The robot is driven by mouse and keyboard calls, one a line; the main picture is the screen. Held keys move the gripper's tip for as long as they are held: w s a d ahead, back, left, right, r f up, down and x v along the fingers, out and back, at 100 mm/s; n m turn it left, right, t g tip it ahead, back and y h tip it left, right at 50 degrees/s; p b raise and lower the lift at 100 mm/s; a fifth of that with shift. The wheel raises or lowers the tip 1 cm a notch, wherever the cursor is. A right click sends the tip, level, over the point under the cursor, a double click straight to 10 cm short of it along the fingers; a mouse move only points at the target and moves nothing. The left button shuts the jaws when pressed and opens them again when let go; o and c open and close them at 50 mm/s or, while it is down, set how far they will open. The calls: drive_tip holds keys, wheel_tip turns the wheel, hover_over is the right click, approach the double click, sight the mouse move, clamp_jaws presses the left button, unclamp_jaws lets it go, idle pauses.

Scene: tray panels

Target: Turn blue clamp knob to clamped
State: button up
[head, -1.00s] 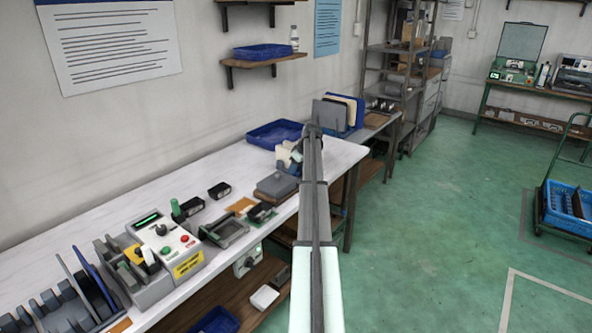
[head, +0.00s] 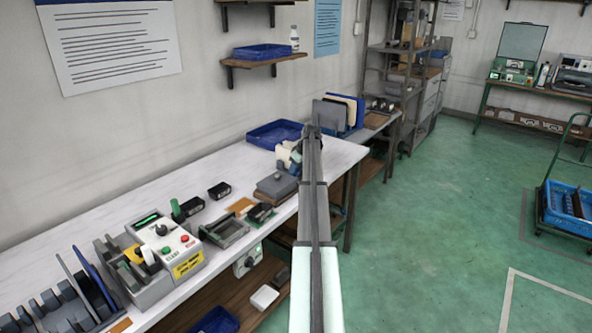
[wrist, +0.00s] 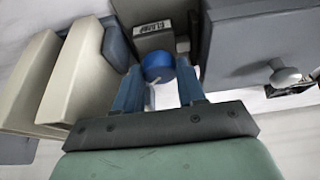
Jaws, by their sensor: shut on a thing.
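The blue clamp knob (wrist: 158,67) shows in the wrist view between the tips of my gripper (wrist: 160,84). The two blue fingers are shut on the knob, one on each side. A small label plate (wrist: 153,28), which seems to read CLAMP, sits just beyond the knob. In the head view my arm reaches to the far end of the white bench and hides the knob. My gripper there is mostly hidden beside a small cream and grey device (head: 288,154). I cannot read the knob's set position.
Cream blocks (wrist: 62,75) stand close on the left of the fingers, and a grey box with a round handle (wrist: 285,75) stands close on the right. On the bench (head: 120,205) are a blue tray (head: 275,133), a grey block (head: 277,184) and a control box (head: 163,231).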

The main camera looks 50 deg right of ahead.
drive_tip(key=m, duration=0.2)
drive_tip(key=m+h, duration=0.1)
drive_tip(key=shift+a+m, duration=0.2)
drive_tip(key=shift+m, duration=0.2)
drive_tip(key=shift+w+m+g+h, duration=0.1)
drive_tip(key=shift+m+g+h, duration=0.3)
drive_tip(key=shift+m, duration=0.75)
drive_tip(key=shift+m+g+h, duration=0.2)
drive_tip(key=shift+m+h, duration=0.4)
drive_tip(key=shift+m, duration=0.55)
drive_tip(key=o, duration=0.8)
drive_tip(key=v, duration=1.4)
drive_tip(key=shift+w, duration=0.15)
